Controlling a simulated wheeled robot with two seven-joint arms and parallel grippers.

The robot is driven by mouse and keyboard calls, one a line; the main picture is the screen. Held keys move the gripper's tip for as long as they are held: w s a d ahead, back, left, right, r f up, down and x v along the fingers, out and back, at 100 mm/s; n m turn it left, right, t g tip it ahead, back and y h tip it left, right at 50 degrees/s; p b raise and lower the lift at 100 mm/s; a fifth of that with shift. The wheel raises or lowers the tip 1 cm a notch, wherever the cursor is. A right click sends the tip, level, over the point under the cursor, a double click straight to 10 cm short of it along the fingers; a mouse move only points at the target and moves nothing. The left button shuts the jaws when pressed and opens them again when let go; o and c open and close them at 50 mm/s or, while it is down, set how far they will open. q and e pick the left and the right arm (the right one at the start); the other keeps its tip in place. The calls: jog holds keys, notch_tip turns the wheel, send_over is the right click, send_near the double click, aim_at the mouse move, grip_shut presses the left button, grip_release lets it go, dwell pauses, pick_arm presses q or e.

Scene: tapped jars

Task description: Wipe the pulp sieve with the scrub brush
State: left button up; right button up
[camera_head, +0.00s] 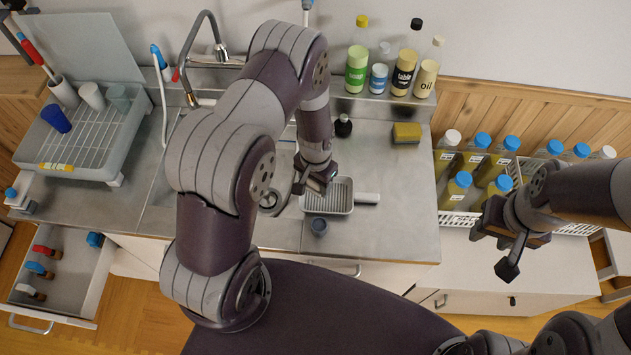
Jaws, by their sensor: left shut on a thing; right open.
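The pulp sieve appears to be the pale grey, shallow rectangular mesh pan (341,202) on the steel counter, with its light handle (367,198) pointing right. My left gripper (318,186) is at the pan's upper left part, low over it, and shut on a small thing. The gripper hides most of that thing, so I cannot tell for sure that it is the scrub brush, nor whether it touches the mesh. My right gripper (492,252) is open and empty at the right, in front of the bottle crates.
A small grey cup (319,227) stands just in front of the pan. Behind are a dark knobbed object (343,127), a yellow sponge (407,132) and a shelf of bottles (385,94). A dish rack (82,150) stands left; an open drawer (70,270) is below it.

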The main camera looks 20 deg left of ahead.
dwell(0.3)
pick_arm(q)
jog(key=w+b, duration=0.1)
jog(key=b, duration=0.2)
jog(key=w+f+b, duration=0.1)
jog(key=b, duration=0.2)
jog(key=shift+w+d+f, duration=0.15)
jog(key=shift+w+d, duration=0.05)
jog(key=shift+d, duration=0.2)
jog(key=shift+w+d+r, duration=0.15)
jog(key=shift+w+r, duration=0.1)
jog(key=shift+r, duration=0.4)
notch_tip(320, 180, down, 5)
jog(key=b, duration=0.3)
jog(key=shift+f+b, duration=0.15)
jog(key=shift+b, duration=0.2)
